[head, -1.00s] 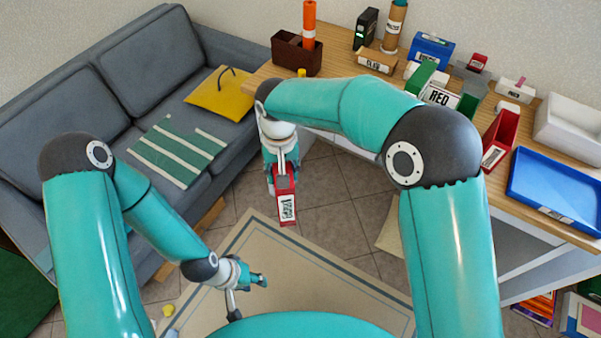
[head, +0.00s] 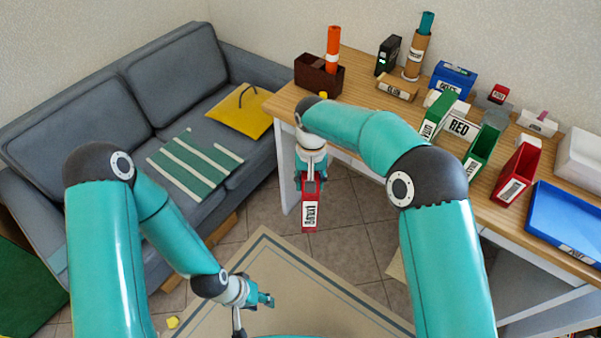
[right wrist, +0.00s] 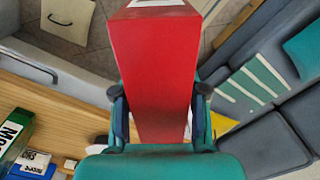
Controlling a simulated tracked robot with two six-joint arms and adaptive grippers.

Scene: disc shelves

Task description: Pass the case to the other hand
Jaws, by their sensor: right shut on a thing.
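The case is a red box with a white label (head: 310,216), hanging over the floor in front of the desk in the head view. My right gripper (head: 310,183) is shut on its upper end. In the right wrist view the red case (right wrist: 155,75) stands between the two fingers of my right gripper (right wrist: 160,108). My left gripper (head: 254,312) is lower and to the left of the case in the head view, apart from it. Its fingers are spread and nothing shows between them.
A grey sofa (head: 95,122) with a yellow cushion (head: 240,112) stands at the left. A wooden desk (head: 345,110) runs along the right with several cases, a blue tray (head: 570,225) and a brown holder (head: 317,76). A beige rug (head: 310,285) lies on the open floor.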

